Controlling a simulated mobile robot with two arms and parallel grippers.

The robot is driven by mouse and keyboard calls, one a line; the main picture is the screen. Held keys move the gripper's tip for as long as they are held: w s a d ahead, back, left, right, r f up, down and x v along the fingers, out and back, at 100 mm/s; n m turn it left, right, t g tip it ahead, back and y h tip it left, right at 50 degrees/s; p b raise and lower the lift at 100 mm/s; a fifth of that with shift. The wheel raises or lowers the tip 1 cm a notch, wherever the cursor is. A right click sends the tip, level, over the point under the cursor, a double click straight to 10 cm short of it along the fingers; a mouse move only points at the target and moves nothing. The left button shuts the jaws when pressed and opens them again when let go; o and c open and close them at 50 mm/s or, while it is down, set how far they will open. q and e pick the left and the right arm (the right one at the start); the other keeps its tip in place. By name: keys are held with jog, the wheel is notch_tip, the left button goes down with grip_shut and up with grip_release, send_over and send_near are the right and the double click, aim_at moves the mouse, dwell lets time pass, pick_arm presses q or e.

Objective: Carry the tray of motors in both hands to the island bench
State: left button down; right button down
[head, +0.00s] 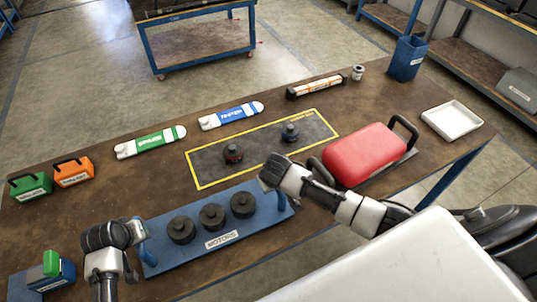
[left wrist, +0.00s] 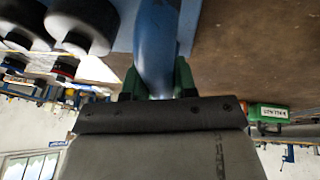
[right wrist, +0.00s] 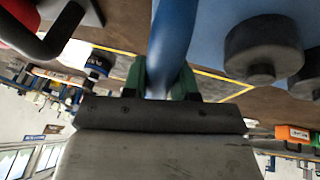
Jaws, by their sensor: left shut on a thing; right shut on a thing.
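The blue tray of motors (head: 265,225) has a "MOTORS" label on its front and bears black round motors (head: 211,216) in a row. It is at the front of the brown bench; I cannot tell whether it touches the bench top. My left gripper (head: 140,232) is shut on the tray's left blue handle, which shows between green fingers in the left wrist view (left wrist: 157,50). My right gripper (head: 275,178) is shut on the right handle, seen in the right wrist view (right wrist: 170,45). The right handle is partly hidden by the gripper in the head view.
On the bench (head: 330,215) lie a yellow-edged mat (head: 210,176) with two small motors, a red case (head: 364,154), a white tray (head: 452,120), green and blue packs (head: 150,142), and small boxes at left. A blue-legged cart (head: 195,40) stands beyond, across open floor.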

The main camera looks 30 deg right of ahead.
pick_arm(q)
jog(key=shift+w+f, duration=0.1)
jog(key=shift+w, duration=0.05)
pick_arm(e)
jog(key=shift+w+f, duration=0.15)
jog(key=shift+w, duration=0.05)
pick_arm(q)
jog(key=c, duration=1.3)
grip_release()
jog(key=shift+f, duration=0.25)
pick_arm(e)
jog(key=c, duration=1.3)
grip_release()
jog(key=shift+s+f, duration=0.15)
jog(key=shift+f, duration=0.1)
pick_arm(q)
jog(key=o, duration=0.4)
jog(key=shift+s+r, duration=0.15)
jog(key=shift+s, duration=0.2)
pick_arm(e)
jog(key=o, duration=0.4)
jog(key=shift+s+r, duration=0.2)
pick_arm(q)
jog(key=shift+r, duration=0.1)
pick_arm(e)
jog(key=shift+w, duration=0.1)
